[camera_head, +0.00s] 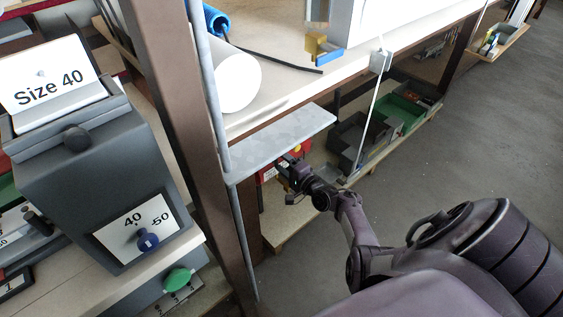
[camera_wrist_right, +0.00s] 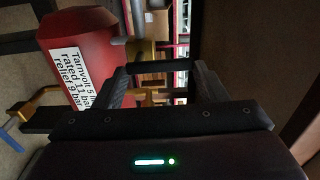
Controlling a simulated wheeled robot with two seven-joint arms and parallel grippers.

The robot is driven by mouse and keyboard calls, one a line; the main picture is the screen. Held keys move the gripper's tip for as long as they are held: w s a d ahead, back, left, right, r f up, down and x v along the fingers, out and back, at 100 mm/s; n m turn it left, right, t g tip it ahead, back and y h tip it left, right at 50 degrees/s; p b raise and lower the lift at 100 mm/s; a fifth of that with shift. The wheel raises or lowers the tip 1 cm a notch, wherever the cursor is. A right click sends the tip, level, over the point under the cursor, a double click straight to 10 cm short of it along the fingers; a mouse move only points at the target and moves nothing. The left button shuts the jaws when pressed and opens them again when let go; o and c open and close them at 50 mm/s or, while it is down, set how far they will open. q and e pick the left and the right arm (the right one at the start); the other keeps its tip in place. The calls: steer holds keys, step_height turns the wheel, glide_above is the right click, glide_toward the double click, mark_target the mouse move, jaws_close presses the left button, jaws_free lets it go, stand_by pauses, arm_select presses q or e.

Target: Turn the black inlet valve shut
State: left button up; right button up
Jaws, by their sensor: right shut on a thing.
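A red tank (camera_wrist_right: 85,60) with a white label reading Tarnvolt, rated 11 bar, relief 9 bar, stands at the left of the right wrist view. Part of it shows in the head view (camera_head: 269,173) under a grey shelf. My right gripper (camera_head: 291,168) reaches in under that shelf beside the tank. In the right wrist view my right gripper (camera_wrist_right: 159,80) has its fingers on a dark bar (camera_wrist_right: 159,66) spanning between the tips, which seems to be the black inlet valve's handle. Its shape and angle are hard to make out against the black fingers. My left gripper is out of view.
The grey shelf (camera_head: 285,140) hangs just above my right gripper. Dark and green bins (camera_head: 400,112) stand behind it. A rack upright (camera_head: 185,120) is to the left, with a grey Size 40 machine (camera_head: 95,165). Open floor (camera_head: 450,140) lies at the right.

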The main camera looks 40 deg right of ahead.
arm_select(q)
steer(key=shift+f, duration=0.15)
arm_select(e)
steer(key=shift+d, duration=0.15)
steer(key=shift+m, duration=0.3)
steer(key=o, duration=1)
arm_select(q)
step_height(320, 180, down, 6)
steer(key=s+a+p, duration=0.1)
steer(key=p, duration=0.1)
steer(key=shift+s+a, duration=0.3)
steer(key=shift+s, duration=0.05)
arm_select(e)
steer(key=s, duration=0.7)
steer(key=shift+s+d, duration=0.25)
steer(key=shift+s, duration=0.1)
